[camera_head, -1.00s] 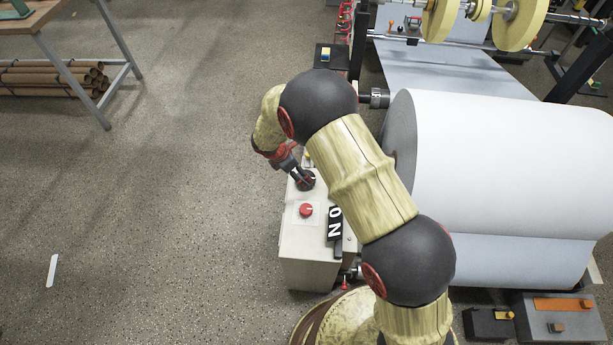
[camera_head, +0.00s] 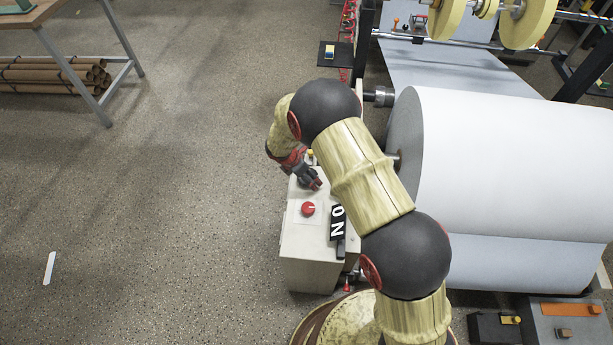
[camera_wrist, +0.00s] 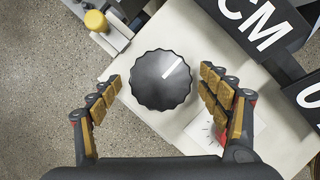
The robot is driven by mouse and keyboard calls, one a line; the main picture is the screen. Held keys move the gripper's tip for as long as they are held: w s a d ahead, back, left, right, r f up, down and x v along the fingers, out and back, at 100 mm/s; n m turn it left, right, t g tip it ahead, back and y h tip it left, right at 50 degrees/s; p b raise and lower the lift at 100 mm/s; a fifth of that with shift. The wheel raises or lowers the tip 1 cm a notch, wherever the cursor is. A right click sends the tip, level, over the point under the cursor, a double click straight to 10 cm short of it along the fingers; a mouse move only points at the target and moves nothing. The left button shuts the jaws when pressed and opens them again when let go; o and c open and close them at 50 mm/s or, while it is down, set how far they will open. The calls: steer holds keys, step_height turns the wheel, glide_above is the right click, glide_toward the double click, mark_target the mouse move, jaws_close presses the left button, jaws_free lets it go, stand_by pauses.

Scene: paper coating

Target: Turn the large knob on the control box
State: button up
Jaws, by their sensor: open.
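The control box (camera_head: 312,262) is a pale box standing beside the big paper roll. In the wrist view the large knob (camera_wrist: 161,80) is black with a scalloped edge and a white pointer line aimed to the upper right. My gripper (camera_wrist: 160,95) is open, with one finger to each side of the knob and gaps between the finger pads and its rim. In the head view my gripper (camera_head: 314,183) is over the top end of the box and hides most of the knob. A smaller red knob (camera_head: 308,209) sits nearer the front of the box.
A black sign with white letters (camera_head: 338,224) stands along the box's right side and shows large in the wrist view (camera_wrist: 262,22). A yellow button (camera_wrist: 96,20) is beyond the knob. The white paper roll (camera_head: 510,165) fills the right. Open floor (camera_head: 180,200) lies left.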

steer(key=shift+c, duration=0.2)
steer(key=c, duration=1.1)
